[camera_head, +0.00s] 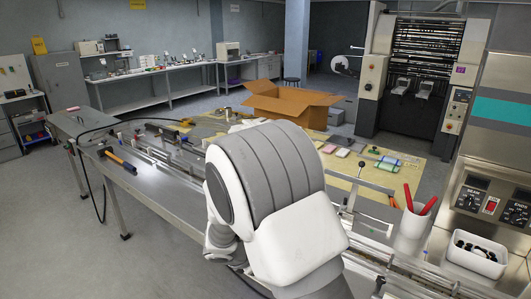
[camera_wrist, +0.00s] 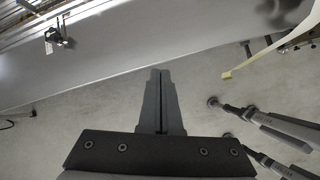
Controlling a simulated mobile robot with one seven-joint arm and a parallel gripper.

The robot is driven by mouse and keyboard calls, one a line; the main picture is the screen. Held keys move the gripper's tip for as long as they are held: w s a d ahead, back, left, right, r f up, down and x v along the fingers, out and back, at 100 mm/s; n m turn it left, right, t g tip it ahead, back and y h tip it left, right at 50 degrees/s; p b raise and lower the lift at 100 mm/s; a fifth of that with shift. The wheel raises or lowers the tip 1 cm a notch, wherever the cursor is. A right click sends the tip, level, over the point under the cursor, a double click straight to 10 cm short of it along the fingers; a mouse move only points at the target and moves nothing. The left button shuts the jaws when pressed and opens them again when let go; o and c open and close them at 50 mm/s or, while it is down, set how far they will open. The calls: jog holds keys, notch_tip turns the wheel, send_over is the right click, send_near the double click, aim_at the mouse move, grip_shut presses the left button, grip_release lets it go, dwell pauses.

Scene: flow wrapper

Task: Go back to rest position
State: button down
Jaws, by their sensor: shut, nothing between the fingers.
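My gripper (camera_wrist: 158,76) shows in the wrist view with its two dark fingers pressed together. It is shut with nothing between the fingers. It points past the edge of the grey metal workbench (camera_wrist: 140,48), with the bare floor (camera_wrist: 110,105) below. In the head view, my white and grey arm fills the middle and covers part of the workbench (camera_head: 135,180). My gripper is hidden in the head view.
An open cardboard box (camera_head: 285,105) stands behind my arm. A white cup with red-handled tools (camera_head: 413,222) and a white bin of dark parts (camera_head: 477,255) are at right. A hammer-like tool (camera_head: 120,161) lies on the bench at left. Free floor (camera_head: 50,230) is at left.

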jog(key=s+d+r+m+g+y, duration=0.1)
jog(key=s+d+r+m, duration=0.45)
jog(key=r, duration=0.35)
jog(key=s+d+r+m, duration=0.4)
jog(key=d+r+m, duration=0.3)
jog(key=r, duration=0.1)
jog(key=s+d+r+m+y, duration=0.1)
jog(key=s+r+m, duration=0.2)
jog(key=s+m, duration=0.3)
jog(key=s+d+r+m+t+y, duration=0.1)
jog(key=s+r+m, duration=0.3)
jog(key=s, duration=0.6)
jog(key=shift+d+r+m+y, duration=0.15)
jog(key=shift+r+m+y, duration=0.15)
jog(key=shift+m+y, duration=0.6)
